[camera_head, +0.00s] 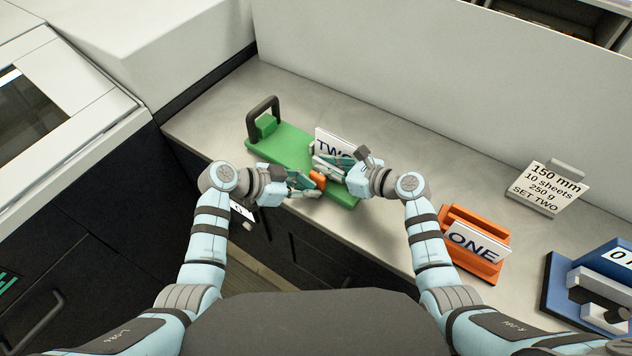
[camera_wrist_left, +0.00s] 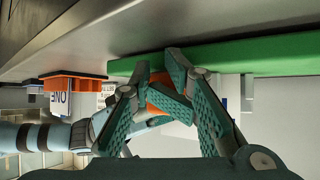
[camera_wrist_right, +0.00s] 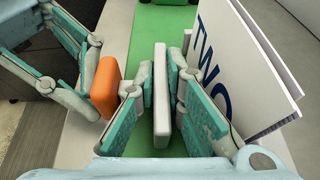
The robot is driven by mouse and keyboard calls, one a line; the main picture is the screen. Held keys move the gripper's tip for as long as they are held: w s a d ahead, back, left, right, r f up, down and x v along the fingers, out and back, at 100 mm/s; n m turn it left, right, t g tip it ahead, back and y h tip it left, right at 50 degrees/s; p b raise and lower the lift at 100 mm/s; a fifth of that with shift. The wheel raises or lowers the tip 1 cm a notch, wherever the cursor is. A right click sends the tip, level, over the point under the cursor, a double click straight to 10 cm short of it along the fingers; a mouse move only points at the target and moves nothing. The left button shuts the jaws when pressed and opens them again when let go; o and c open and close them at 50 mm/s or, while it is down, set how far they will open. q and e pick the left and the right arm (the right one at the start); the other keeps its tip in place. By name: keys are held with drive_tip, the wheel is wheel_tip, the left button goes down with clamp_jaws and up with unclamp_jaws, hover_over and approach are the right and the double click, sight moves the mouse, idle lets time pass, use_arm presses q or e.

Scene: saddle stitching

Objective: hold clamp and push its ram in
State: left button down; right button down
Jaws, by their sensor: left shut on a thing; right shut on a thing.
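The clamp has a long green base (camera_head: 285,146) on the counter; it also shows along the top of the left wrist view (camera_wrist_left: 250,56). An orange block (camera_wrist_right: 105,88), apparently the ram, sits beside the base's near side; it also shows in the head view (camera_head: 318,180). My left gripper (camera_head: 308,183) is shut on the orange block, its fingers partly covering it in the left wrist view (camera_wrist_left: 165,80). My right gripper (camera_head: 336,163) is shut on an upright whitish plate (camera_wrist_right: 161,90) above the green base. A gap shows between the block and that plate.
A card reading TWO (camera_wrist_right: 235,70) stands close beside my right gripper. A black handle (camera_head: 263,108) rises at the clamp's far end. An orange holder (camera_head: 470,262) with a ONE card, a lettered sign (camera_head: 548,185) and a blue device (camera_head: 570,290) stand to the right.

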use_arm(q)
drive_tip(key=shift+s+a+r, duration=0.4)
drive_tip(key=shift+s+a, duration=0.25)
drive_tip(key=shift+s, duration=0.1)
drive_tip(key=shift+s+a+f, duration=0.1)
drive_tip(key=shift+s, duration=0.05)
drive_tip(key=shift+a, duration=0.1)
drive_tip(key=shift+s+a, duration=0.15)
drive_tip(key=shift+s, duration=0.1)
drive_tip(key=s+a, duration=0.2)
drive_tip(key=s, duration=0.1)
drive_tip(key=shift+s+a, duration=0.2)
drive_tip(key=shift+a, duration=0.15)
drive_tip(key=shift+f, duration=0.1)
idle(0.8)
drive_tip(key=c, duration=2.3)
unclamp_jaws()
clamp_jaws()
